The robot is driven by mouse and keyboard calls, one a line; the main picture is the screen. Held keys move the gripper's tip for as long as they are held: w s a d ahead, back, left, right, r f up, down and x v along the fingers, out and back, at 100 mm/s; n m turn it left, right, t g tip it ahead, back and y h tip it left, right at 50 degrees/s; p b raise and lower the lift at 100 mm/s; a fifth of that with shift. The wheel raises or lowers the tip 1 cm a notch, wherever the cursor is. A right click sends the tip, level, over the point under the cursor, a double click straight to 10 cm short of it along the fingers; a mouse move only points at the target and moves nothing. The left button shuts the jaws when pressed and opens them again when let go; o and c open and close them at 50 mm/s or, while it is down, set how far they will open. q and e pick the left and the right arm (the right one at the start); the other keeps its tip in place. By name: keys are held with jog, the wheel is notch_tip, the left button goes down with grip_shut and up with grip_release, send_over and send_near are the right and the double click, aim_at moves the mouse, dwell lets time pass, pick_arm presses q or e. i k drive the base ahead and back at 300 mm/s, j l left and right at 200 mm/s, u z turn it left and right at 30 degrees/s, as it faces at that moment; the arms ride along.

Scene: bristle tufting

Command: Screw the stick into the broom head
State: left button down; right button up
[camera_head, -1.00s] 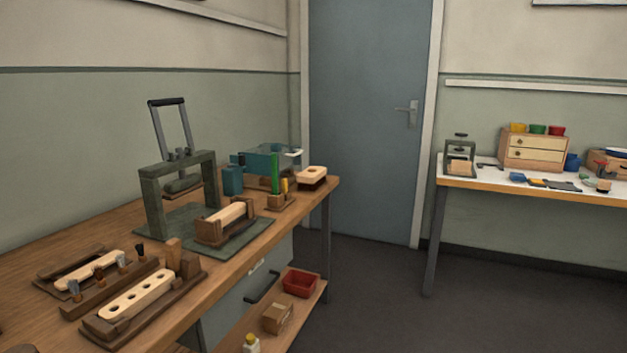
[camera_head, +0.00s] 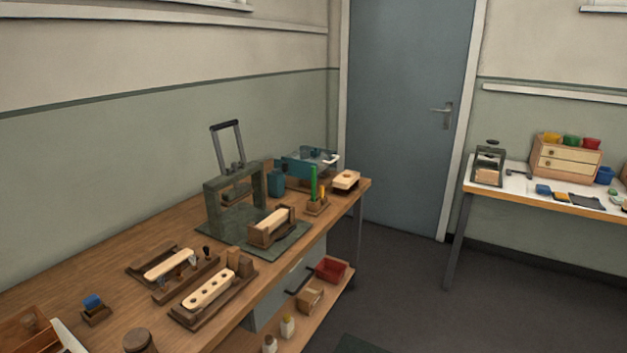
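No broom stick can be made out in this view. A pale wooden block with a row of holes (camera_head: 209,290) lies in a dark wooden holder at the front of the workbench; it may be a broom head, but I cannot tell for sure. A second pale block (camera_head: 169,264) lies in a frame behind it. Another pale wooden block (camera_head: 270,224) sits in a wooden fixture on the green plate of the press. A pale block with a dark underside (camera_head: 346,180) is at the bench's far right end. Neither of my grippers is in view.
The workbench (camera_head: 122,250) runs along the left wall and carries a dark green press (camera_head: 208,210). A red bin (camera_head: 331,269) and a box (camera_head: 309,299) are on its lower shelf. A second table (camera_head: 560,205) stands at right. The floor between is clear.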

aim_at(346, 182)
jog(key=i+l+u, duration=0.1)
jog(key=u, duration=0.3)
jog(key=i+l+u, duration=0.15)
jog(key=u, duration=0.3)
jog(key=i+l+u, duration=0.1)
jog(key=u, duration=0.3)
jog(key=i+l+u, duration=0.2)
jog(key=l, duration=0.3)
jog(key=l+u, duration=0.25)
jog(key=l, duration=0.2)
jog(key=i+l+u, duration=0.1)
jog(key=l, duration=2.15)
jog(key=i+u, duration=0.05)
jog(key=i, duration=0.05)
